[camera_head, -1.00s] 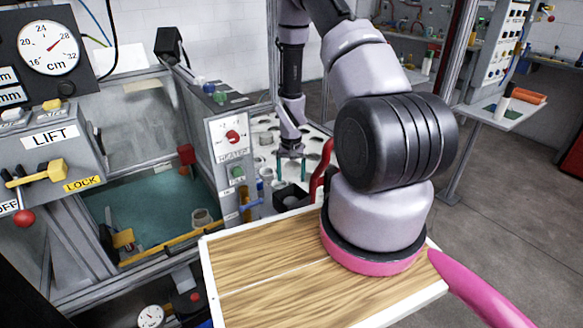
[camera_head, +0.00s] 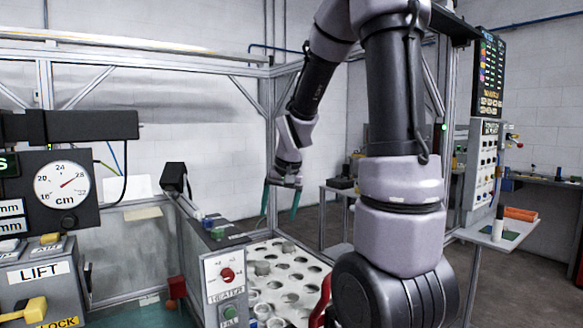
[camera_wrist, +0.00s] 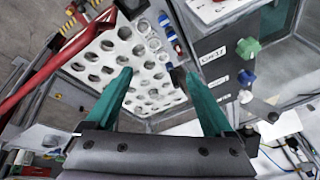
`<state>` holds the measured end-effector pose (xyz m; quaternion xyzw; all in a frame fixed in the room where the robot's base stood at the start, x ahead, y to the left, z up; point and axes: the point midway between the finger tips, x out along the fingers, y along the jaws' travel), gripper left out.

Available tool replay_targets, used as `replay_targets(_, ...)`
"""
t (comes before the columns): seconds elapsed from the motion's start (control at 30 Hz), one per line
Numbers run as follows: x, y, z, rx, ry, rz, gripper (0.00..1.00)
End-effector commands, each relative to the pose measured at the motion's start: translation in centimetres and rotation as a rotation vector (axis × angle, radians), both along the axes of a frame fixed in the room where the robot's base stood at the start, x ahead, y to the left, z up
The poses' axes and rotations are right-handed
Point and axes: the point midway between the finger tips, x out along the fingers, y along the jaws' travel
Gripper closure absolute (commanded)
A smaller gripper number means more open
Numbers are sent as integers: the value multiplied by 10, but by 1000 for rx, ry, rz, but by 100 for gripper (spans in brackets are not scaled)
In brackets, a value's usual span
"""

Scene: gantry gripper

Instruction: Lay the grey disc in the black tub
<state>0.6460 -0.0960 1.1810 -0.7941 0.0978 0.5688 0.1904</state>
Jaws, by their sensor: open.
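My gripper (camera_head: 281,212) hangs in the air above and behind the white perforated board, with its teal fingers apart and nothing between them. In the wrist view my gripper (camera_wrist: 152,75) points down toward that board, also empty. A small grey round piece (camera_head: 262,268) sits on the board in the head view; it may be the grey disc, but I cannot be sure. A dark open box, possibly the black tub (camera_wrist: 131,7), is cut off at the top edge of the wrist view. I cannot make out the tub in the current head view.
The white perforated board (camera_head: 283,292) carries several small cups near its front left. A grey control box with a red knob (camera_head: 227,275) stands left of it. A red curved bar (camera_wrist: 62,58) crosses the wrist view's left. A gauge panel (camera_head: 62,190) stands at far left.

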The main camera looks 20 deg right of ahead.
Motion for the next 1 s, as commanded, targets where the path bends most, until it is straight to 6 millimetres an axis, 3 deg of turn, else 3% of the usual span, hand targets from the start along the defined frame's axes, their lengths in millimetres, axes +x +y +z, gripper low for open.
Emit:
replay_targets(0.03,-14,4,25,6,-38,4,13)
replay_targets(0.2,-66,17,84,33,-123,20,13)
replay_targets(0.4,-130,30,128,65,-217,42,13)
replay_targets(0.63,-172,37,145,86,-275,59,13)
replay_targets(1.0,-178,38,146,89,-279,62,13)
